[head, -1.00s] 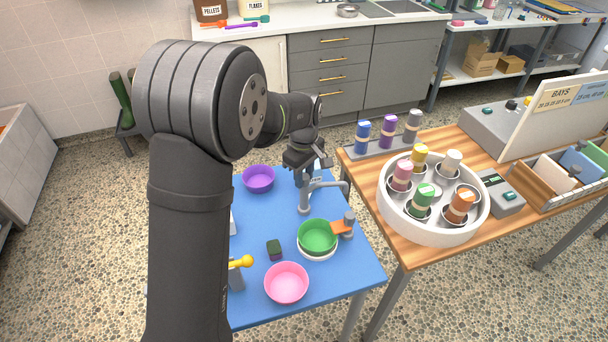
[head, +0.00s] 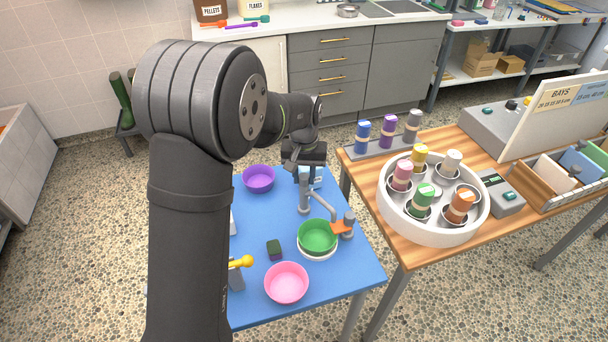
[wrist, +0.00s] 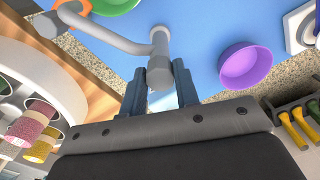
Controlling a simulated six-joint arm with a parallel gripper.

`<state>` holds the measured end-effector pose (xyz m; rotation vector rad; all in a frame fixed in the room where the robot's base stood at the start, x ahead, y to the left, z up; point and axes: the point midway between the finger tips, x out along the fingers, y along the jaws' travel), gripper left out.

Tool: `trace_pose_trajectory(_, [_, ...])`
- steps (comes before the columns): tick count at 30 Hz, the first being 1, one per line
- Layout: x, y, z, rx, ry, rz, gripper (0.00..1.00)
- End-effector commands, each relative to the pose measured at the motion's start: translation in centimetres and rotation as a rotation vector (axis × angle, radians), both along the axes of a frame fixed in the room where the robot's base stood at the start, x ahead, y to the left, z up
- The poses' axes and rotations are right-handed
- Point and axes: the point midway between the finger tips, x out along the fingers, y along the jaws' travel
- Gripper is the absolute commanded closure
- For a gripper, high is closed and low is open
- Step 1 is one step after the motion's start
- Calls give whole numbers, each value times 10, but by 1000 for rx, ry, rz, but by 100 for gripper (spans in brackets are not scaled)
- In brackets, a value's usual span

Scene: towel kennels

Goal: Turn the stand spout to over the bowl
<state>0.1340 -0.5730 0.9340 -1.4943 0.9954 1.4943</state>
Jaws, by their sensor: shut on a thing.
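The grey stand (head: 304,208) rises from the blue table, and its spout (head: 322,203) reaches toward the lower right. The spout tip appears near the far right rim of the green bowl (head: 318,235); I cannot tell whether it is over the bowl. The green bowl sits in a white dish. My gripper (head: 307,181) is at the top of the stand. In the wrist view my gripper (wrist: 160,92) is shut on the stand's grey knob (wrist: 158,73), with the spout (wrist: 105,36) running to the upper left. The green bowl (wrist: 112,5) is cut off at the top edge.
An orange piece with a grey post (head: 348,221) stands at the green bowl's right. A purple bowl (head: 258,178), pink bowl (head: 286,282), dark block (head: 274,249) and yellow-knobbed item (head: 241,262) are on the blue table. A wooden table (head: 400,256) with a round white tray is at the right.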

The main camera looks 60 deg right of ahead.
Motion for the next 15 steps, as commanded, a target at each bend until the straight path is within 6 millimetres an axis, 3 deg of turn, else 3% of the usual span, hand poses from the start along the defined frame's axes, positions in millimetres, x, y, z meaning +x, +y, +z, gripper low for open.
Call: trace_pose_trajectory(15, [0,0,0,0,0,-344,100])
